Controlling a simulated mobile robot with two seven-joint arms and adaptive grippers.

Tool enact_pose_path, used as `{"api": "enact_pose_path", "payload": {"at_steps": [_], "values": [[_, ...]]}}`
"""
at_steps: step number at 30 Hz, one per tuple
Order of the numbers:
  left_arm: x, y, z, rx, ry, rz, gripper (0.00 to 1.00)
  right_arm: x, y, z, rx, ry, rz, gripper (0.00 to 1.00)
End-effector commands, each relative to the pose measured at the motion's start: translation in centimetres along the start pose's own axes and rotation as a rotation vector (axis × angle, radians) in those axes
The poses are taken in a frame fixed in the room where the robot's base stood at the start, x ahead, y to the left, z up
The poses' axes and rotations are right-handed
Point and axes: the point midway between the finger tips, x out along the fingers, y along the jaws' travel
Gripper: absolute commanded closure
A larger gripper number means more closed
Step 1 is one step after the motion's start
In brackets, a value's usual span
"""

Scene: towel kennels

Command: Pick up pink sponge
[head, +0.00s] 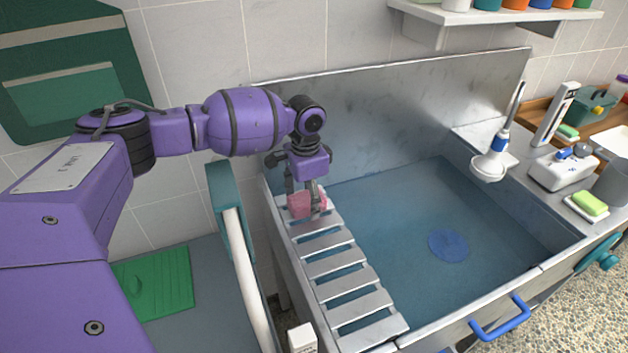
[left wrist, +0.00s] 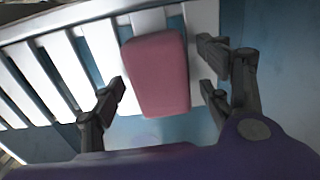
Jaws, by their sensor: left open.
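The pink sponge (head: 300,204) lies on the far end of the slatted metal rack at the left side of the basin. My left gripper (head: 304,192) points down at the sponge and partly covers it in the head view. In the left wrist view the sponge (left wrist: 158,75) lies between the two open fingers of my left gripper (left wrist: 166,88), with a gap visible on each side. I cannot tell how far the fingertips are above the slats. My right gripper is in neither view.
The slatted rack (head: 343,263) runs along the left of the metal basin (head: 400,230), which has a blue round drain (head: 448,245). The basin's back wall rises behind the gripper. A green sponge (head: 590,203) and a shower head (head: 490,165) are on the right ledge.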

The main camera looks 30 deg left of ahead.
Motion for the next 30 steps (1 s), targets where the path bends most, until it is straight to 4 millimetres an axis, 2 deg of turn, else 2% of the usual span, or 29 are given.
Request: {"api": "enact_pose_path", "payload": {"at_steps": [1,10,22,28,30], "values": [[0.0,0.0,0.1,0.000,-0.001,0.000,0.32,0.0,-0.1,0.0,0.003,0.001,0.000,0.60],[0.0,0.0,0.1,0.000,-0.001,0.000,0.70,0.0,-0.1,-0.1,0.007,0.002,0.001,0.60],[-0.6,0.0,0.0,0.000,0.001,0.000,0.70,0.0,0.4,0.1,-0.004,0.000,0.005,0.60],[-3.0,0.0,-0.1,0.002,0.002,-0.001,0.70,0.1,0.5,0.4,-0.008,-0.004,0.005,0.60],[-4.3,0.9,0.2,0.005,0.002,-0.001,0.70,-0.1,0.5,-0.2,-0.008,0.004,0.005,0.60]]}}
